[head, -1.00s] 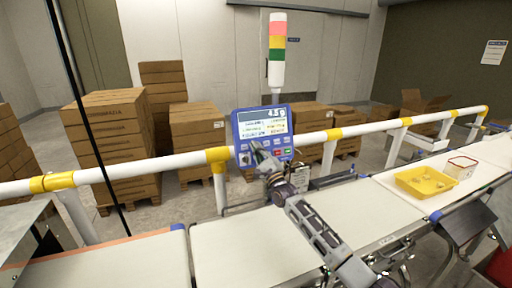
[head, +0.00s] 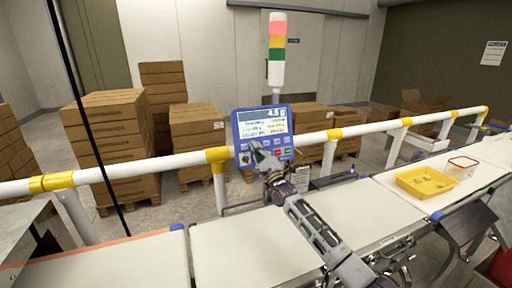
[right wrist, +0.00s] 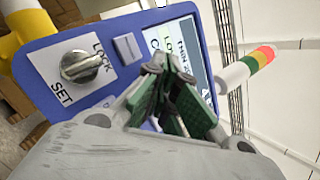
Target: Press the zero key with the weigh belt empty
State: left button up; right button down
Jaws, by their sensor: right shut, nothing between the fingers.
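My right gripper (head: 256,148) is shut and empty at the panel's lower left, in front of the key row. In the right wrist view its fingertips (right wrist: 168,80) overlap the panel face and hide the keys behind them. I cannot tell which key they cover or whether they touch it. The pale weigh belt (head: 235,250) looks bare where it shows; my right arm covers part of it. My left gripper is out of view.
A LOCK/SET key switch (right wrist: 85,65) and a grey key (right wrist: 127,47) are close to my right fingers. A yellow tray (head: 407,188) with small pieces and a red-rimmed clear tub (head: 461,168) stand on the right belt. A white rail (head: 150,167) runs behind the belts.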

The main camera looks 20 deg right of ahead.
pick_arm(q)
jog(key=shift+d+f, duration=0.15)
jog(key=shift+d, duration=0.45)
pick_arm(e)
jog(key=shift+w, duration=0.1)
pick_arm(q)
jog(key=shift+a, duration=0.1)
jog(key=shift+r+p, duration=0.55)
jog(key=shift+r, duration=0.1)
pick_arm(e)
jog(key=shift+s+r, duration=0.15)
jog(key=shift+s, duration=0.65)
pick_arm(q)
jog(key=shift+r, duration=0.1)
